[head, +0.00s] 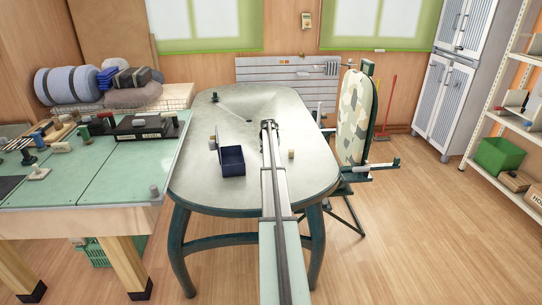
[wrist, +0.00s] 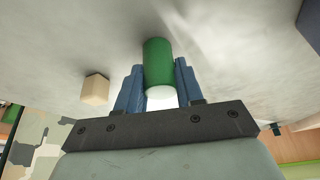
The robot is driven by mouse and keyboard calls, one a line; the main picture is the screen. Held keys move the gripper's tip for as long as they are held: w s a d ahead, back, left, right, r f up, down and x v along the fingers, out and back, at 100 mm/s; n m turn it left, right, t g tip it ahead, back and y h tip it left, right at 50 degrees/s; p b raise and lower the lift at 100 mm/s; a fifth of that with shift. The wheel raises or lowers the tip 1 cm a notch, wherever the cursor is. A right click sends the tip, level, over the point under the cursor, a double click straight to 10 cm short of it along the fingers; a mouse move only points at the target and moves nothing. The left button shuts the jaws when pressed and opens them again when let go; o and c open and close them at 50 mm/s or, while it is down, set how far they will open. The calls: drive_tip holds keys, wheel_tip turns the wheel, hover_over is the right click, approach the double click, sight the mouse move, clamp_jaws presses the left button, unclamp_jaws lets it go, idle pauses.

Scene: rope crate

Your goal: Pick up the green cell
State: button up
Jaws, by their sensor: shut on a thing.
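The green cell (wrist: 158,66) is a green cylinder with a pale end, seen in the wrist view between the two blue fingers of my gripper (wrist: 159,88). The fingers are shut on it, one on each side. I cannot tell whether the cell touches the table or is clear of it. In the head view my gripper (head: 268,125) is over the grey oval table (head: 240,110), beyond the box. My own arm hides the cell there.
A dark blue open box (head: 232,168) stands on the table, left of my arm. A small beige block (head: 291,154) lies right of my arm; it also shows in the wrist view (wrist: 95,90). A green workbench (head: 120,175) with clutter adjoins on the left.

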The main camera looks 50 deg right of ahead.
clamp_jaws()
wheel_tip(320, 180, up, 10)
drive_tip(key=shift+r, duration=0.1)
idle(0.5)
drive_tip(key=w+a+r+n+t+y, duration=0.1)
drive_tip(key=w+a+r+n+y, duration=0.1)
drive_tip(key=a+n, duration=0.6)
drive_tip(key=w+a+r+n+y, duration=0.2)
drive_tip(key=w+a+n+y, duration=0.2)
drive_tip(key=a+n, duration=0.5)
drive_tip(key=w+a, duration=0.1)
drive_tip(key=a, duration=0.2)
drive_tip(key=shift+w+t, duration=0.4)
